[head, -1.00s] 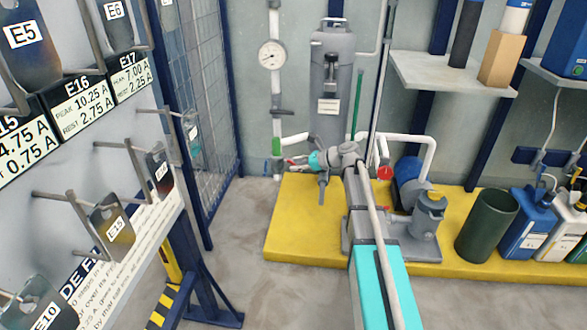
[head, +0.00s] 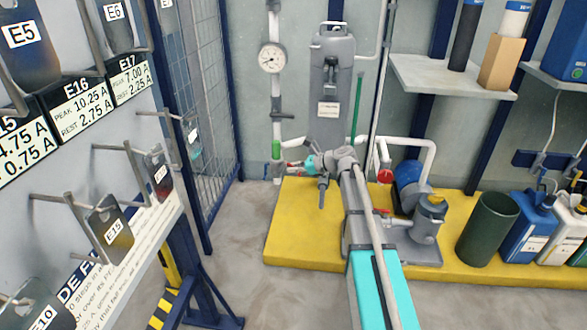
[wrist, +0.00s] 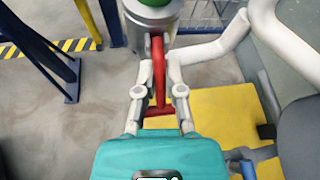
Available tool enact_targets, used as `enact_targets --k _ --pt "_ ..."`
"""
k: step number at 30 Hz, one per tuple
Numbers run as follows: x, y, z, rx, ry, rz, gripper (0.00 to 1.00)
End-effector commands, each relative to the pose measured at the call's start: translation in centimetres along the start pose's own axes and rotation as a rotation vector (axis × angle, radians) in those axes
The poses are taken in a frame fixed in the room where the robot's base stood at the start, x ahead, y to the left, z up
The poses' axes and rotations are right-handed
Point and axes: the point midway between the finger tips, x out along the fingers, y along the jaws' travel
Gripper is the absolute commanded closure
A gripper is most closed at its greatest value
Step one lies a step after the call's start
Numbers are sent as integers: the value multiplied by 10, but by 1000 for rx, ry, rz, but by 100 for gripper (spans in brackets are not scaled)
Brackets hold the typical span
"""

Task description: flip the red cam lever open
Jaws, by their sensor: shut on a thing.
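The red cam lever (wrist: 158,72) hangs down from a grey fitting (wrist: 151,22) on the pipe in the wrist view. My gripper (wrist: 159,92) has one pale finger on each side of the lever and is shut on it. The lever's lower end shows as a red crosspiece between the fingers. In the head view, my gripper (head: 294,169) reaches left to the foot of the vertical pipe, beside its green section (head: 276,149). The lever is small and mostly hidden there.
A grey canister (head: 331,85) stands just behind my gripper. A pressure gauge (head: 272,58) is above on the same pipe. The yellow platform (head: 300,235) lies below, with a pump (head: 428,215) at right. A mesh fence (head: 207,95) stands left.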

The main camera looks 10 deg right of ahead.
Motion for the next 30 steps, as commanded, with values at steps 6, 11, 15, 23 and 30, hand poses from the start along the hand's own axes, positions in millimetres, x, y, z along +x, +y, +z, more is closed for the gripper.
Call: enact_targets --k 6,11,15,23,30 --pt "0 -1 1 -1 7 0 100" --pt "-1 -1 3 -6 33 2 100" --pt "-2 -2 6 -13 76 6 100" --pt "-6 -3 12 -38 208 19 100" --pt "-8 -4 17 -68 371 33 100"
